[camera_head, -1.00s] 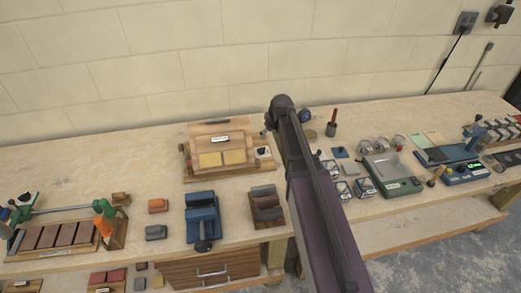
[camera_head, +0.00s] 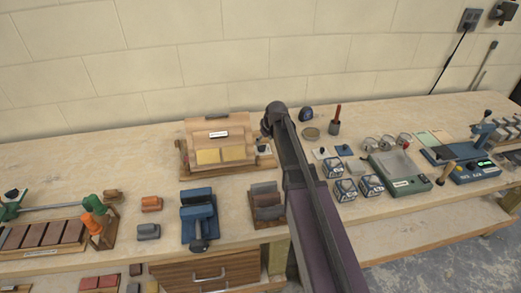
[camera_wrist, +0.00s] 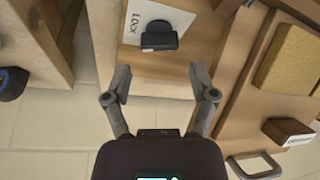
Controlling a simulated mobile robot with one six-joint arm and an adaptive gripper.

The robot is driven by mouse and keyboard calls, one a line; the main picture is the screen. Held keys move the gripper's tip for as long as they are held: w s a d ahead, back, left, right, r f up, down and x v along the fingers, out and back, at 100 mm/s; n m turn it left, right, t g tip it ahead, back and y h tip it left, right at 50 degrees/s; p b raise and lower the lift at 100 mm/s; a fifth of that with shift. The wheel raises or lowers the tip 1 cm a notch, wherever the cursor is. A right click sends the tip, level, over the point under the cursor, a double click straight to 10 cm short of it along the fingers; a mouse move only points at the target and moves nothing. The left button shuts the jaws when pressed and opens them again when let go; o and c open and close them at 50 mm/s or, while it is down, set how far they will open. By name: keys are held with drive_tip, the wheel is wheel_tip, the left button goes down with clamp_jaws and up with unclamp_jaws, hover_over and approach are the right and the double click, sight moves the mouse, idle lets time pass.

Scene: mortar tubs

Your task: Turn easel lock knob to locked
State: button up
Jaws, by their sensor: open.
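The wooden easel (camera_head: 183,158), with two yellow pads, stands on the bench left of my arm in the head view. Its dark lock knob (camera_wrist: 158,38) sits on a white lettered plate (camera_wrist: 135,14) in the wrist view; the bar of the knob lies roughly across the picture. The lettering is partly readable and looks like "LOCK". In the head view the plate (camera_head: 264,149) shows small beside my arm. My gripper (camera_wrist: 160,82) is open and empty in the wrist view. Its two fingers are spread, with the knob ahead between them, apart from both. The head view does not show the fingers clearly.
In the wrist view, a wooden panel with a yellow pad (camera_wrist: 291,60), a labelled block (camera_wrist: 288,132) and a metal handle (camera_wrist: 255,166) lie to the right. In the head view, a blue vise-like tool (camera_head: 199,215) and a block rack (camera_head: 266,204) stand in front of the easel.

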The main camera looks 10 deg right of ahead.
sight(262, 146)
drive_tip(key=shift+b+x, duration=1.75)
drive_tip(key=shift+x, duration=0.45)
drive_tip(key=c, duration=0.9)
